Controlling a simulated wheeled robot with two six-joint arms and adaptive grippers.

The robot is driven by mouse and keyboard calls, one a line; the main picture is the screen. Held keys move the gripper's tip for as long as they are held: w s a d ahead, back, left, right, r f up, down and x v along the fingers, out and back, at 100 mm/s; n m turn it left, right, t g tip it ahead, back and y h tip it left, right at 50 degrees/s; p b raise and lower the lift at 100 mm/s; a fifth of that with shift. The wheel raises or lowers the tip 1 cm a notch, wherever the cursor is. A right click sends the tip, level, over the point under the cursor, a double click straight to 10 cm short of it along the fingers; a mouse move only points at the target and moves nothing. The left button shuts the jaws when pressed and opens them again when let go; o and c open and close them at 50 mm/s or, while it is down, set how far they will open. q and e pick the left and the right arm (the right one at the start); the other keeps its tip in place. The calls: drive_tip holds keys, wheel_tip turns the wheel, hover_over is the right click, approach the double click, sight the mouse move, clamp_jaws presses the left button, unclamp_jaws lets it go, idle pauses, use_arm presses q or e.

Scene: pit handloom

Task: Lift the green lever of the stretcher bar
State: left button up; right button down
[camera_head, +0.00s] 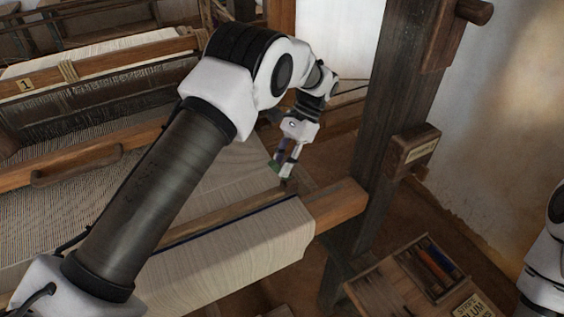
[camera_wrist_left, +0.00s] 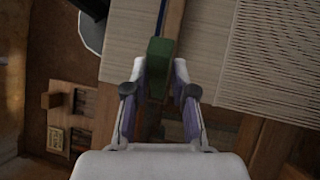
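The green lever (camera_wrist_left: 160,58) of the stretcher bar stands between the two fingers of my left gripper (camera_wrist_left: 160,80) in the left wrist view. One finger is on each side, very close to it; whether they touch it is unclear. In the head view my left gripper (camera_head: 283,166) is low over the cloth's right edge, and a small part of the green lever (camera_head: 274,166) shows beside its tips. The stretcher bar (camera_head: 225,212) lies across the cloth (camera_head: 240,250), next to a dark blue stripe. My right gripper is out of view.
A dark wooden post (camera_head: 385,110) with a labelled block (camera_head: 415,150) stands right of the cloth. A wooden box (camera_head: 375,290) with coloured tools is at the lower right. The loom's beam end (camera_head: 340,203) juts out near my left gripper.

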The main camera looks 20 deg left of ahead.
use_arm(q)
drive_tip(key=shift+o, duration=0.8)
drive_tip(key=shift+f, duration=0.1)
drive_tip(key=shift+w, duration=0.3)
drive_tip(key=shift+w+r, duration=0.1)
drive_tip(key=shift+r, duration=0.2)
drive_tip(key=v, duration=0.6)
drive_tip(key=shift+w+d+r, duration=0.15)
drive_tip(key=shift+w+r, duration=0.05)
drive_tip(key=shift+w, duration=0.1)
